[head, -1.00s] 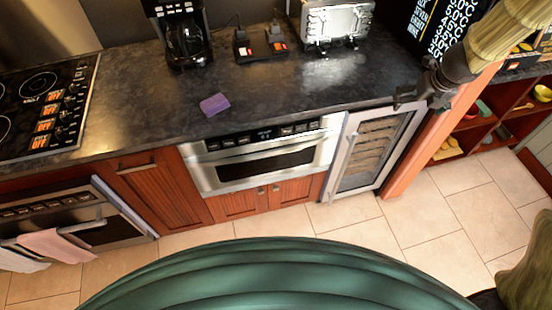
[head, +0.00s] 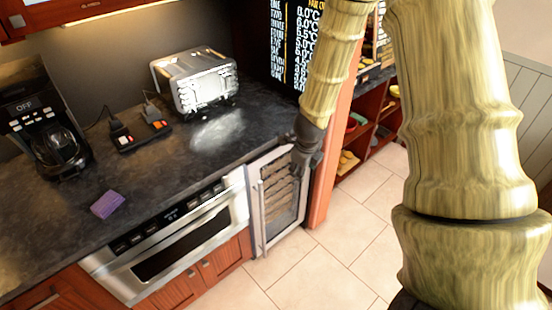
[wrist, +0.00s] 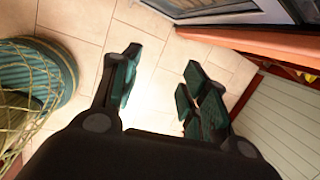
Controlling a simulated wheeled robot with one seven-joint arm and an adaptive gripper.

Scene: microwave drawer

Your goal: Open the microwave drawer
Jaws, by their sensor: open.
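The microwave drawer (head: 183,246) is a stainless steel front with a dark window, set under the black counter in the head view. It looks shut. A dark control strip (head: 168,216) with small buttons runs along its top. My gripper (head: 299,165) hangs at the right of the drawer, in front of the wine cooler's upper part, apart from the drawer. In the wrist view my gripper (wrist: 158,82) has its fingers spread with only floor tiles between them. The drawer is not clearly visible in the wrist view.
A glass-door wine cooler (head: 278,200) stands right of the drawer, beside a wooden post (head: 323,190). The counter holds a coffee maker (head: 45,130), a toaster (head: 196,82) and a purple sponge (head: 107,204). Tiled floor (head: 345,235) in front is clear.

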